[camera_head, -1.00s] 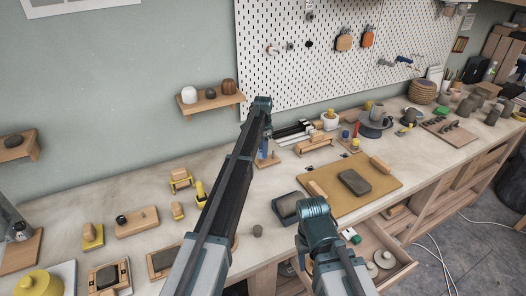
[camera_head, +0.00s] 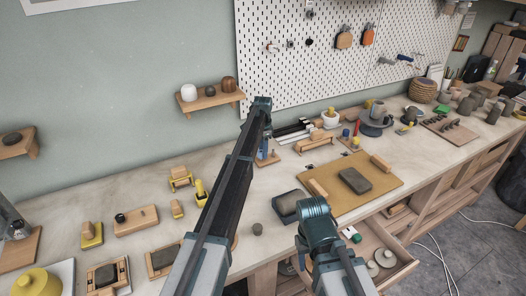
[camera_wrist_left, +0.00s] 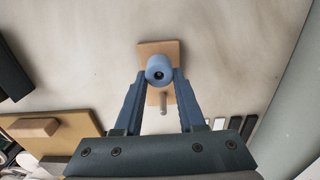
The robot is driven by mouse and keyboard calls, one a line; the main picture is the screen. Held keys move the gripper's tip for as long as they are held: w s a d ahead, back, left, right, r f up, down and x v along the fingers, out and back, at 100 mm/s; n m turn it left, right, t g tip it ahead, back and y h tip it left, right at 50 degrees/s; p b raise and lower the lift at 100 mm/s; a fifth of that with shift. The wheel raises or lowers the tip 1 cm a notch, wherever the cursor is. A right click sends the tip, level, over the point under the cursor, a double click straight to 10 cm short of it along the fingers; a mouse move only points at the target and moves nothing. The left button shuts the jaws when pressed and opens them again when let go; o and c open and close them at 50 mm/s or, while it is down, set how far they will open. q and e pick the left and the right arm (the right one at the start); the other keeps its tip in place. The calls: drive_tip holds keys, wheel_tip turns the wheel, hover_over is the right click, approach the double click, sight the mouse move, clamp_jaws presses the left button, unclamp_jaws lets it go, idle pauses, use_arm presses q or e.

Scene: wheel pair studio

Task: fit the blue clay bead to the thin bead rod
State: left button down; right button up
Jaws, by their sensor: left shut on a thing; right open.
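Whether another rod is hidden behind the bead, I cannot tell. In the head view my left gripper (camera_head: 263,148) points down at the base (camera_head: 268,162), partly behind my arm. My right gripper does not show; only my right arm is seen at the front.
A tan board (camera_head: 385,183) with a dark clay slab (camera_head: 355,180) lies right of the base. A wooden stand (camera_head: 315,143) is close behind it. An open drawer (camera_head: 398,262) juts out at the front. Bare table surrounds the base in the left wrist view.

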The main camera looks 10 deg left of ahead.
use_arm(q)
drive_tip(key=shift+f+b, duration=0.9)
drive_tip(key=shift+f, duration=0.1)
drive_tip(key=shift+c, duration=2.1)
unclamp_jaws()
drive_tip(key=shift+r, duration=0.1)
wheel_tip(320, 180, up, 14)
drive_tip(key=p, duration=1.4)
drive_tip(key=shift+f, duration=0.2)
